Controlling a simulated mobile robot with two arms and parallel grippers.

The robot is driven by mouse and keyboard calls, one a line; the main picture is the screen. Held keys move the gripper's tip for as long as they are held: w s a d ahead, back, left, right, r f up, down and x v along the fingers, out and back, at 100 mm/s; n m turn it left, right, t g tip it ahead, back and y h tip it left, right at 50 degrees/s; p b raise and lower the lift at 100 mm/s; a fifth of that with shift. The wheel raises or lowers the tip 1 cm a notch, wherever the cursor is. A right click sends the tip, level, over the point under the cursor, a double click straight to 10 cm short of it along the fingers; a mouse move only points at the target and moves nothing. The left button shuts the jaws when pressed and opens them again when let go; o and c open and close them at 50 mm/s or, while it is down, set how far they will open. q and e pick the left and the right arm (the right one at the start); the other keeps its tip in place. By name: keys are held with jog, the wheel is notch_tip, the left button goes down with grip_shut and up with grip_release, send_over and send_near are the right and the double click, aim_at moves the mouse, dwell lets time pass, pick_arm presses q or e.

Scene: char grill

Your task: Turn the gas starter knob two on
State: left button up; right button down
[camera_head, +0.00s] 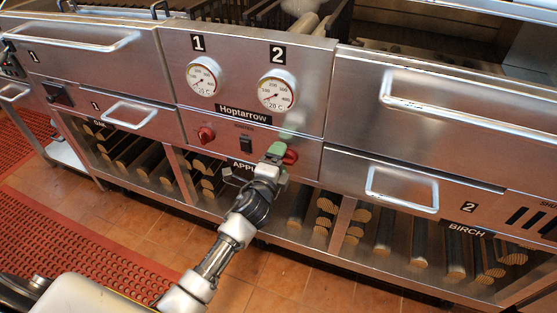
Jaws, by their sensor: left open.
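The grill's steel front panel (310,68) carries two round gauges marked 1 and 2. Below gauge 2 (277,90) is a red knob (290,157), partly hidden by my left gripper (278,152). The gripper is open with its greenish fingers at this knob; I cannot tell whether they touch it. Another red knob (206,134) sits below gauge 1 (202,77), clear of the gripper. A black igniter switch (246,145) is between the two knobs. My right gripper is not in view.
Drawers with bar handles flank the panel; a right handle (402,195) sticks out. A shelf below holds several logs, with APPLE and BIRCH (466,229) labels. Red perforated mats (75,250) lie on the tiled floor at left.

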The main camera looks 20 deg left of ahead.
pick_arm(q)
jog(key=s, duration=1)
jog(key=shift+s+a+p, duration=0.2)
jog(key=shift+s+p, duration=0.2)
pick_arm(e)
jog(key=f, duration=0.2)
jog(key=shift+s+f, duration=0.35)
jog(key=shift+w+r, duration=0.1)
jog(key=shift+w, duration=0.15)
pick_arm(q)
jog(key=shift+f, duration=0.1)
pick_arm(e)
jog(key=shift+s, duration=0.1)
